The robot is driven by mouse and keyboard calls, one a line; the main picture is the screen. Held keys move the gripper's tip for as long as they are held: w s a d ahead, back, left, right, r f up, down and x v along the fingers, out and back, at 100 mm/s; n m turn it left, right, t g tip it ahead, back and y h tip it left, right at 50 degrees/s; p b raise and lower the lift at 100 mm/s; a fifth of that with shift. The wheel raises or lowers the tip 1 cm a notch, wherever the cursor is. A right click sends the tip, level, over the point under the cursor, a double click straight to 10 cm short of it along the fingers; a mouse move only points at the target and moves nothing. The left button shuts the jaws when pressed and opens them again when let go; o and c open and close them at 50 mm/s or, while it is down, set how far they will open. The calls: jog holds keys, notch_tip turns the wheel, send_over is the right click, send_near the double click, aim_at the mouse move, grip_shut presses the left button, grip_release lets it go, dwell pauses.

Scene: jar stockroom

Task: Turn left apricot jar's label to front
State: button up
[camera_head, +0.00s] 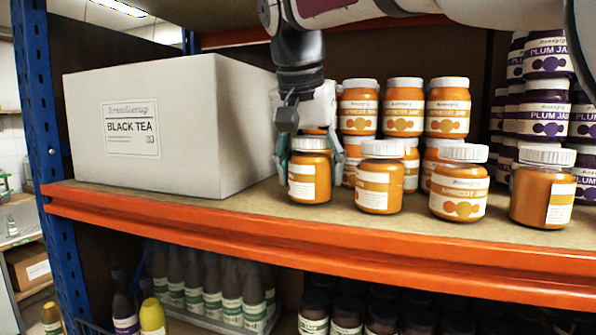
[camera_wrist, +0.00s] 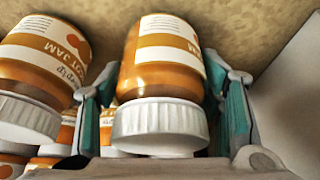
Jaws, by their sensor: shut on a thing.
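The left apricot jar (camera_head: 309,176) stands upright at the left end of the front row on the shelf. It has orange contents, a white lid and a white label turned to the left, with small text facing me. My gripper (camera_head: 309,165) reaches down from above, with a finger on each side of this jar. In the wrist view the jar (camera_wrist: 165,60) lies between the teal finger pads, and my gripper (camera_wrist: 165,110) is shut on it. Part of its label shows at the upper right there. The neighbouring apricot jar (camera_head: 379,178) stands close to its right.
A white black tea box (camera_head: 170,125) stands to the left. More apricot jars (camera_head: 404,107) are stacked behind, and two front-row jars (camera_head: 459,185) (camera_head: 542,188) stand further right. Plum jam jars (camera_head: 545,110) are at the far right. The orange shelf edge (camera_head: 300,252) runs along the front.

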jog(key=shift+w+n+y+b, duration=0.15)
jog(key=shift+n+y+b, duration=0.75)
jog(key=shift+n+b, duration=1.75)
jog(key=n+y+b, duration=0.1)
jog(key=n+b, duration=0.1)
jog(key=shift+n, duration=0.35)
jog(key=n+g+y+b, duration=0.1)
jog(key=n+b, duration=0.1)
jog(key=n, duration=0.2)
jog(key=shift+y, duration=0.4)
jog(key=n+g, duration=0.1)
jog(key=n, duration=0.3)
jog(key=shift+y+b, duration=0.3)
jog(key=shift+y, duration=0.1)
jog(key=shift+f, duration=0.25)
jog(key=o, duration=1.9)
